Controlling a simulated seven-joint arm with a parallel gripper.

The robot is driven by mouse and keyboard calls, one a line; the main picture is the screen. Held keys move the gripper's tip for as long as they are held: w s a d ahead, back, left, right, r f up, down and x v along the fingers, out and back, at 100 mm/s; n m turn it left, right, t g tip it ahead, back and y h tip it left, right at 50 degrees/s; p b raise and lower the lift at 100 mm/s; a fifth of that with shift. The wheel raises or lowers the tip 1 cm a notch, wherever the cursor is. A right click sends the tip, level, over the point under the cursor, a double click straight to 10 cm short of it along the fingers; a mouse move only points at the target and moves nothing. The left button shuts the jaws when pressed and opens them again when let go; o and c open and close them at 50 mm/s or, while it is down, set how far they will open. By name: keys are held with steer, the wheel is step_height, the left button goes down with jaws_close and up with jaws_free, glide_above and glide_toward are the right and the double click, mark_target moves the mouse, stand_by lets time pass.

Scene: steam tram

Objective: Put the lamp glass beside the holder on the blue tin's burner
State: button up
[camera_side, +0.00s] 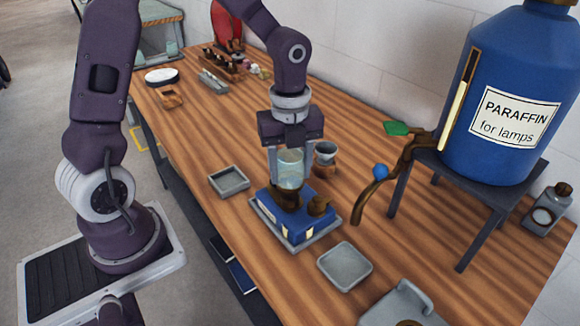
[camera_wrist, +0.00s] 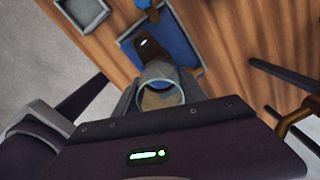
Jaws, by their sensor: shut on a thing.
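The lamp glass (camera_side: 291,168) is clear and upright between the fingers of my gripper (camera_side: 290,178), which is shut on it. The blue tin (camera_side: 292,222) lies under it on a grey tray, with a brown burner (camera_side: 284,197) on its top. The glass's lower end is at or just over this burner; I cannot tell if they touch. A second brown fitting (camera_side: 320,206) sits on the tin's right part. In the wrist view the glass's round rim (camera_wrist: 163,92) shows, with the blue tin (camera_wrist: 182,45) beyond it.
Empty grey trays stand left (camera_side: 229,180) and front right (camera_side: 345,265) of the tin. Bare wood lies behind the left tray.

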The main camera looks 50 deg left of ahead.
steer(key=shift+f, duration=0.15)
steer(key=shift+f, duration=1.2)
steer(key=shift+f, duration=0.2)
steer(key=shift+f, duration=0.6)
steer(key=shift+f, duration=0.15)
steer(key=shift+f, duration=0.25)
steer(key=o, duration=1.5)
steer(key=shift+c, duration=0.2)
